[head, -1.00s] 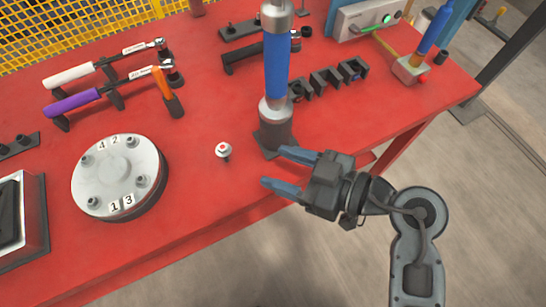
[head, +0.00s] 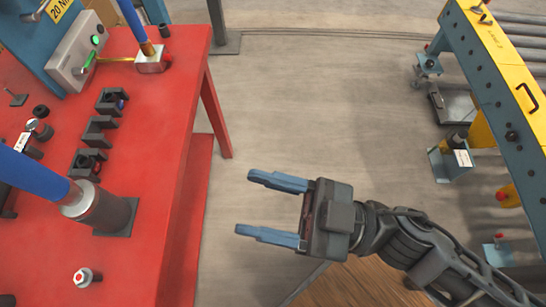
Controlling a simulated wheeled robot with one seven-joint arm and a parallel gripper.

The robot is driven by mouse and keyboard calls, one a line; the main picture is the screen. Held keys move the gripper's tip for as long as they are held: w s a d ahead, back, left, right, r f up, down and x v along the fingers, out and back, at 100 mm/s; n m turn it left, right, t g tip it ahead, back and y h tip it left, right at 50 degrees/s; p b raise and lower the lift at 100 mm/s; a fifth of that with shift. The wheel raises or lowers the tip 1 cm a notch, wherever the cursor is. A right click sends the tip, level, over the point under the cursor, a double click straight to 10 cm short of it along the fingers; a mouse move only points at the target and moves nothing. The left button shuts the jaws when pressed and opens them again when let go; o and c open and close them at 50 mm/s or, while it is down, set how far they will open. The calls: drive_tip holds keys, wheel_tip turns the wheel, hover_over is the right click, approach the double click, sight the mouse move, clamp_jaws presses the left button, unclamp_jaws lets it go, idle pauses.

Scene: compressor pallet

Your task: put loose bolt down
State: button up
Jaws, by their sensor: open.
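A blue-handled tool stands in a dark holder (head: 112,212) beside the bolt. A roller conveyor frame (head: 500,75) stands at right. Open floor (head: 300,100) lies between.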

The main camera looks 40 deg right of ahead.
drive_tip(key=s+d+f+m+g+h, duration=0.1)
drive_tip(key=s+d+f+m+h, duration=0.1)
drive_tip(key=s+d+m+h, duration=0.7)
drive_tip(key=s+d+h, duration=0.3)
drive_tip(key=h, duration=0.2)
drive_tip(key=shift+d+f, duration=0.35)
drive_tip(key=shift+d, duration=0.05)
